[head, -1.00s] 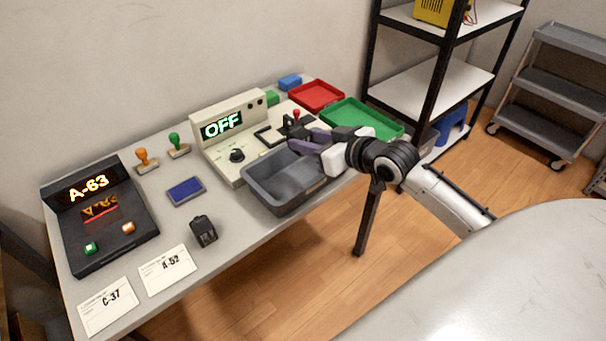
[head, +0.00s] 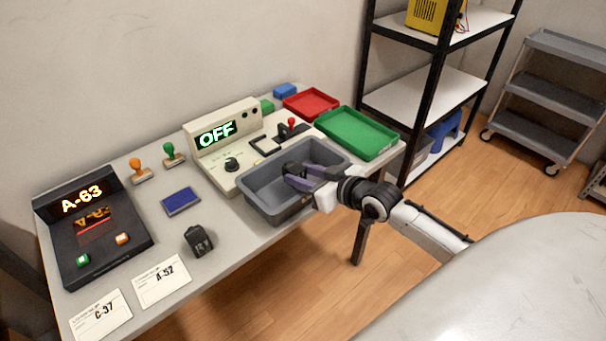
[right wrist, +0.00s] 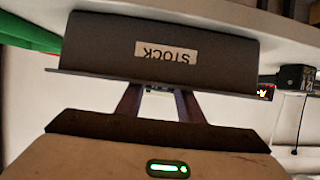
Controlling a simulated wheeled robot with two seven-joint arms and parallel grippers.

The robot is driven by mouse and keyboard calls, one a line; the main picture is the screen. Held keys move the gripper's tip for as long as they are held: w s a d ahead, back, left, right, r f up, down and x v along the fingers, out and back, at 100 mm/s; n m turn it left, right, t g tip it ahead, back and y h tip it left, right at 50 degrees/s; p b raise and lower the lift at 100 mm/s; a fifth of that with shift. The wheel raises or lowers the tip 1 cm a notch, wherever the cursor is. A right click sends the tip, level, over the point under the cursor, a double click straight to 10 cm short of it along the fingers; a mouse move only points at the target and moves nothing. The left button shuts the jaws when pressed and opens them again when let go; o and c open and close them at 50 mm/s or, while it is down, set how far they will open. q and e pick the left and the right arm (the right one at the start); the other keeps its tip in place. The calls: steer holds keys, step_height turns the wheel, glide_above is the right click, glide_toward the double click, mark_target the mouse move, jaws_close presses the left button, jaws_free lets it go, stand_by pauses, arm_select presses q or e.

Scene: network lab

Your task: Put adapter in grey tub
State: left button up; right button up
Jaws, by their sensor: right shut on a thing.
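The grey tub (head: 258,208) stands at the table's front edge; its STOCK label shows upside down in the right wrist view (right wrist: 166,52). My right gripper (head: 296,176) reaches over the tub's near right rim, with its purple fingers inside the opening. It is shut on a small dark thing, mostly hidden by the fingers and, in the right wrist view, by the tub wall. I cannot tell from its shape whether this is the adapter. A black plug-like block (head: 199,239) lies on the table left of the tub. My left gripper is not in view.
A panel reading OFF (head: 216,135) with a red-topped lever stands behind the tub. A green tray (head: 358,133) and a red tray (head: 311,104) lie at the back right. Left are an A-63 console (head: 95,225), stamps, a blue pad (head: 181,201) and two cards.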

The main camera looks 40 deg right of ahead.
steer(key=shift+s+f, duration=0.1)
steer(key=shift+f, duration=0.35)
steer(key=o, duration=0.9)
steer(key=shift+f, duration=0.15)
steer(key=shift+o, duration=1.3)
steer(key=shift+s+f, duration=0.1)
steer(key=shift+f, duration=0.05)
steer(key=shift+a, duration=0.1)
steer(key=shift+r, duration=0.4)
steer(key=shift+s+r, duration=0.2)
steer(key=shift+r, duration=0.05)
steer(key=r+p+v, duration=0.1)
steer(key=v, duration=1)
steer(key=s+a+f+g, duration=0.2)
steer(key=s+a+f, duration=0.5)
steer(key=a+f, duration=0.3)
steer(key=s+a+f+g, duration=0.3)
steer(key=s+a+f, duration=0.5)
steer(key=a+f, duration=0.2)
steer(key=shift+f+n+y, duration=0.3)
steer(key=shift+f+y, duration=0.1)
steer(key=shift+f, duration=0.45)
